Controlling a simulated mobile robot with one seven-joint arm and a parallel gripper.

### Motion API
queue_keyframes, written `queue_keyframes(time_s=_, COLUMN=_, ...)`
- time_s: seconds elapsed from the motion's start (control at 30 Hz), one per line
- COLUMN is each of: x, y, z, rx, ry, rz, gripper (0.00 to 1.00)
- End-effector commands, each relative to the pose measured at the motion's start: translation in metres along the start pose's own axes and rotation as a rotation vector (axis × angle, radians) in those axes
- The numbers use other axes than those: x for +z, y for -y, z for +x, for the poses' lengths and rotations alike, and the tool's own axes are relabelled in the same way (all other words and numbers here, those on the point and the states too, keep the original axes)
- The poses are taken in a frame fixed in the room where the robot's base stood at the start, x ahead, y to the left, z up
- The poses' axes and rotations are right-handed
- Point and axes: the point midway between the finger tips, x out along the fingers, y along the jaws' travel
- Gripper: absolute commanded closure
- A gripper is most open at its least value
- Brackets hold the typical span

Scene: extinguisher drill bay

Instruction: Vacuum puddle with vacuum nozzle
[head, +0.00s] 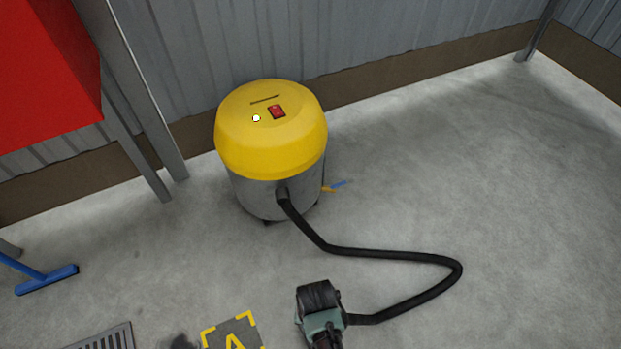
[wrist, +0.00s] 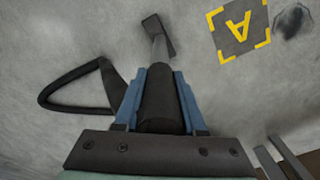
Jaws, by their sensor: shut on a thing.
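The vacuum nozzle (wrist: 159,36) shows in the wrist view as a grey tube with a dark flat head, behind it a thick black grip. My gripper (wrist: 160,78) has its blue fingers shut on both sides of that grip. A dark puddle (wrist: 293,22) lies on the floor at the upper right of the wrist view, apart from the nozzle head. In the head view the puddle (head: 182,342) is cut by the bottom edge. The vacuum (head: 270,140) has a yellow lid, a red switch and a grey drum. Its black hose (head: 380,254) runs towards my gripper, whose fingers are hidden there.
A yellow-cornered floor marking with an A (head: 234,335) lies beside the puddle. A floor grate (head: 105,340) and a blue broom head (head: 47,279) are at the lower left. A red cabinet (head: 45,75) on metal legs stands at upper left. The floor at right is clear.

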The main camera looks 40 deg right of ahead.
Motion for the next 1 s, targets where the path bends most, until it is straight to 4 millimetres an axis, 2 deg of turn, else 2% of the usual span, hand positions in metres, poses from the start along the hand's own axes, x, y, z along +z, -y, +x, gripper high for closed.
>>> queue_keyframes(time_s=1.0, x=-0.022, y=-0.032, z=-0.001, rx=-0.001, ry=-0.002, rz=0.000, gripper=1.00)
